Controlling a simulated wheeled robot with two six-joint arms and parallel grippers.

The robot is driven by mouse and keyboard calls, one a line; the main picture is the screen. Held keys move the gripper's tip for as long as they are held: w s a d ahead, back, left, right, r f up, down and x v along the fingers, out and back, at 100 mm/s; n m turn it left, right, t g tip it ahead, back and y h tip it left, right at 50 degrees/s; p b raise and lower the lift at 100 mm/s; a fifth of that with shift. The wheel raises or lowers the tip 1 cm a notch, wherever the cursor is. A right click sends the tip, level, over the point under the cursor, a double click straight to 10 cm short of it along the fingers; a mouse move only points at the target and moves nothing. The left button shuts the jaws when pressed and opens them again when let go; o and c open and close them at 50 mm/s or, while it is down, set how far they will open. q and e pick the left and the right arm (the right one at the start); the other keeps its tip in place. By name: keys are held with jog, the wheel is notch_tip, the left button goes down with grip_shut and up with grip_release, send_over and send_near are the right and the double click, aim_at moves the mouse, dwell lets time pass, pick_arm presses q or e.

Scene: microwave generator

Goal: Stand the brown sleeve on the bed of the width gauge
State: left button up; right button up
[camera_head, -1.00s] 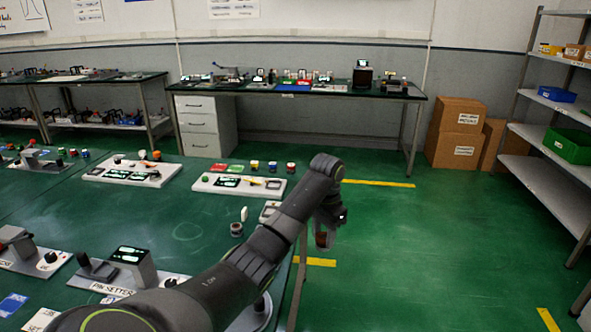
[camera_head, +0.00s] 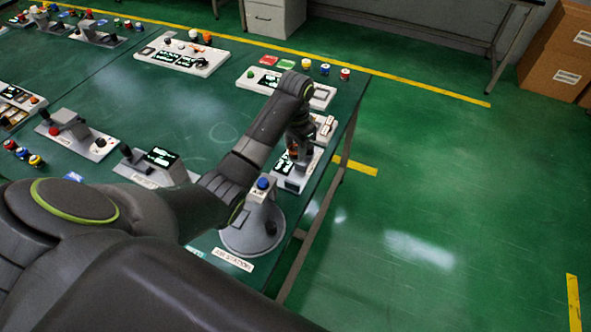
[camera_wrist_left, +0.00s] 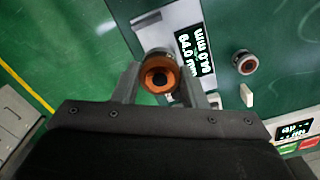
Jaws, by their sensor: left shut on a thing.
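The brown sleeve (camera_wrist_left: 160,77) is a short ring with a dark hole, seen end-on between the fingers of my left gripper (camera_wrist_left: 160,88) in the left wrist view. The gripper is shut on it. In the head view my left gripper (camera_head: 297,153) points down at the table's right edge and mostly hides the sleeve. The width gauge (camera_wrist_left: 172,30), a pale unit with a lit display reading in mm, lies under and beyond the sleeve; it also shows in the head view (camera_head: 312,162). The gripper hides the bed, and I cannot tell whether the sleeve touches it. My right gripper is out of view.
A round-based air station (camera_head: 252,238) with a blue knob stands nearer on the table. In the wrist view a small spool-like part (camera_wrist_left: 243,62) and a white block (camera_wrist_left: 246,95) stand beside the gauge. Open green floor (camera_head: 430,200) lies right of the table edge.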

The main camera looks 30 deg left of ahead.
pick_arm(q)
jog(key=shift+s+d+f, duration=0.15)
jog(key=shift+s+f, duration=0.05)
jog(key=shift+f, duration=0.25)
jog(key=shift+s+d+f, duration=0.15)
jog(key=shift+f, duration=0.25)
jog(key=f, duration=0.3)
jog(key=f+p, duration=0.1)
jog(key=shift+w+f, duration=0.3)
jog(key=shift+f, duration=0.05)
notch_tip(320, 180, down, 3)
jog(key=shift+f, duration=0.4)
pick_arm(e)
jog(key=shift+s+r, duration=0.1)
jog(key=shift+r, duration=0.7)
pick_arm(q)
jog(key=o, duration=1)
jog(key=shift+f, duration=0.15)
